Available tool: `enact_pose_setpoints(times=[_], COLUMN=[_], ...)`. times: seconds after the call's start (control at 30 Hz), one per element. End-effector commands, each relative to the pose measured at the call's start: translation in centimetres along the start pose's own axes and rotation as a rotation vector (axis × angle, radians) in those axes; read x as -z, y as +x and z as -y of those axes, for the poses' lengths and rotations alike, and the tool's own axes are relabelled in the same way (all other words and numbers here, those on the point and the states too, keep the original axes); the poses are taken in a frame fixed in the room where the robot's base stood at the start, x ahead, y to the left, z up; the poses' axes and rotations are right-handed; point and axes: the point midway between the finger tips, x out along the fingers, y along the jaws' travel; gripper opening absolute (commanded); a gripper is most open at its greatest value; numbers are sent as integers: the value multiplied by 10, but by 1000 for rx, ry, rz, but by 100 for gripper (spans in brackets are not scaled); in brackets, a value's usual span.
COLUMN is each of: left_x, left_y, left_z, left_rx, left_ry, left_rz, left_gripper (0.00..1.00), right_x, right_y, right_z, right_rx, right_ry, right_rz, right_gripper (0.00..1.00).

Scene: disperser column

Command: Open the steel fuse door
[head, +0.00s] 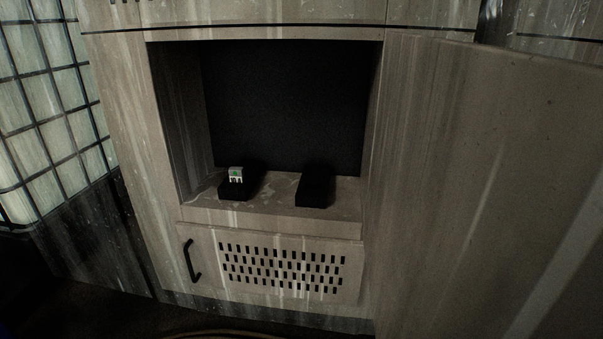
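A large streaked steel door (480,170) fills the right side of the head view. It appears swung wide open to the right of a recess in the steel cabinet, its left edge meeting the recess's right side. The open recess (290,105) has a dark back wall. On its ledge stand two black fuse holders. The left holder (236,193) carries a small white and green fuse (236,174); the right holder (314,190) shows no fuse. No handle shows on the visible face of the open door. Neither of my grippers is in view.
Below the recess is a shut vented panel (210,279) with several slots and a black bar handle (190,260) at its left. The space before the recess is clear.

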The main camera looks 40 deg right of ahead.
Motion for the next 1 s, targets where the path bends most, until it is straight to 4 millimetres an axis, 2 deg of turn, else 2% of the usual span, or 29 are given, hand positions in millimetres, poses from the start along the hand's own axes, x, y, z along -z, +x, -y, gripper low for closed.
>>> enact_pose_setpoints(times=[0.37, 0.4, 0.63, 0.87, 1.0], left_x=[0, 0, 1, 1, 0], left_y=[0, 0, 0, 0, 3], left_z=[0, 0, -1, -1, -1], left_rx=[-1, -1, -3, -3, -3], left_ry=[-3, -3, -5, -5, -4], left_rz=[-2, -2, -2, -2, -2], left_gripper=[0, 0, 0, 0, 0], right_x=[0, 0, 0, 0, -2], right_y=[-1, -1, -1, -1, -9], right_z=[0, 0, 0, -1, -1], right_rx=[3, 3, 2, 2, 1], right_ry=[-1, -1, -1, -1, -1], right_rz=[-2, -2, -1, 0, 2], right_gripper=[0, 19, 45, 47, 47])
